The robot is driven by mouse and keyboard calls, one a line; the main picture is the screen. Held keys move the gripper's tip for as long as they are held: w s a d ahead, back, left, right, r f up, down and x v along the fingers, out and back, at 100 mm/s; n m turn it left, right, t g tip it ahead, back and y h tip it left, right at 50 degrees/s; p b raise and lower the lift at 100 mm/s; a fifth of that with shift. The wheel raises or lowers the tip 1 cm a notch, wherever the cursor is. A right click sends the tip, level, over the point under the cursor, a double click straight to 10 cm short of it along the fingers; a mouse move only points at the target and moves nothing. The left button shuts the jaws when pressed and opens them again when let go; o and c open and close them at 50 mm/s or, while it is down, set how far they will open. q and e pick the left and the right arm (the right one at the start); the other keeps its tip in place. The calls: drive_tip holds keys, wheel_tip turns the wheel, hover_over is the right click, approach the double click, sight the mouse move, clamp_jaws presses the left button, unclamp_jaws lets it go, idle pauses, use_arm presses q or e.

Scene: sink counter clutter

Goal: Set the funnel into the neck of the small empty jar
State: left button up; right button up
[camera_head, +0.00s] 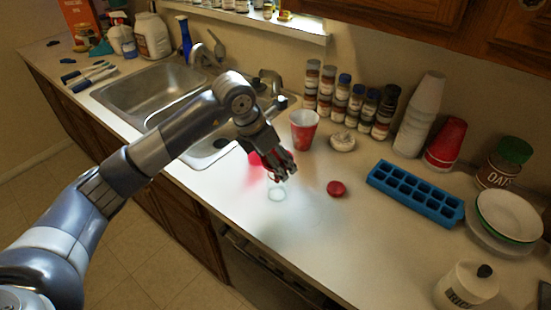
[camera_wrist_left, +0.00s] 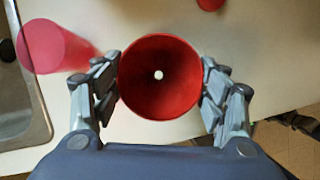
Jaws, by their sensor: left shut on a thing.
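My left gripper (camera_wrist_left: 160,88) is shut on the red funnel (camera_wrist_left: 158,103), with a finger on either side of its wide rim. In the left wrist view I look down into the funnel and see its small pale hole. In the head view the gripper (camera_head: 282,172) is low over the counter, and its fingers hide much of the funnel. A small clear jar (camera_head: 276,195) shows as a faint glassy ring just below the fingers. In the wrist view the funnel hides the jar. I cannot tell whether the funnel touches the jar.
A see-through red shape (camera_wrist_left: 55,45) is beside the sink (camera_wrist_left: 15,105). A red lid (camera_head: 336,188) lies right of the jar. A red-and-white cup (camera_head: 304,129), spice bottles (camera_head: 346,98) and a blue ice tray (camera_head: 414,193) stand behind and right.

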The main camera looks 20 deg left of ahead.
use_arm(q)
drive_tip(key=o, duration=0.8)
drive_tip(key=shift+r, duration=0.1)
drive_tip(key=v, duration=1.2)
drive_tip(key=shift+d, duration=0.1)
